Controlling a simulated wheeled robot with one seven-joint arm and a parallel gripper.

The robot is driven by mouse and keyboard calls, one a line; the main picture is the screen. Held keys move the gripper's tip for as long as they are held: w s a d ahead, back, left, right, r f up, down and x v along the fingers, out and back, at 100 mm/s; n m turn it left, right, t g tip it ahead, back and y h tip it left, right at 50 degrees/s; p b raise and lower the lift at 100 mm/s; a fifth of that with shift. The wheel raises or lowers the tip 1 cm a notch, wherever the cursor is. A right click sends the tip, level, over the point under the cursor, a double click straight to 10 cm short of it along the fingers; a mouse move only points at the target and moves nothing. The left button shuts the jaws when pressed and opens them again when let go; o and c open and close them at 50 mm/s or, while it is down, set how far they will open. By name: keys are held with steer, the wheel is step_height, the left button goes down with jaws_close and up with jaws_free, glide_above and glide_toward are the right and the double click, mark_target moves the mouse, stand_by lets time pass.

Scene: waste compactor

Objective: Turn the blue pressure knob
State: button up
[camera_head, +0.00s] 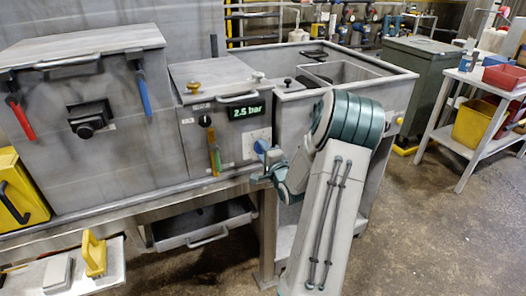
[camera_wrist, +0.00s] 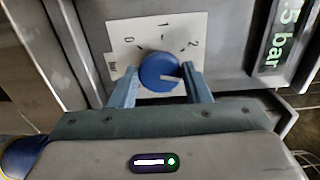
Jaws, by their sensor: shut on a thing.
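The blue pressure knob (camera_wrist: 160,72) sits on a white dial plate (camera_wrist: 181,33) marked 0, 1 and 2. A pale line on the knob's face points to the lower right in the wrist view. My gripper (camera_wrist: 160,84) is shut on the knob, with one finger at each side of it. In the head view the knob (camera_head: 261,147) shows just beyond my gripper (camera_head: 264,163), partly hidden by it. A display (camera_head: 247,112) above the knob reads 2.5 bar, and part of it shows in the wrist view (camera_wrist: 280,38).
A black knob (camera_head: 205,121) and a coloured strip gauge (camera_head: 214,158) are left of the dial. Levers with red (camera_head: 20,118) and blue (camera_head: 144,95) grips are on the left cabinet. An open drawer (camera_head: 203,226) juts out below.

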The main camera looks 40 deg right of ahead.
steer(key=o, duration=1)
steer(key=shift+c, duration=0.2)
steer(key=shift+s, duration=0.15)
steer(key=v, duration=1.3)
steer(key=shift+s+a, duration=0.15)
steer(key=shift+s, duration=0.15)
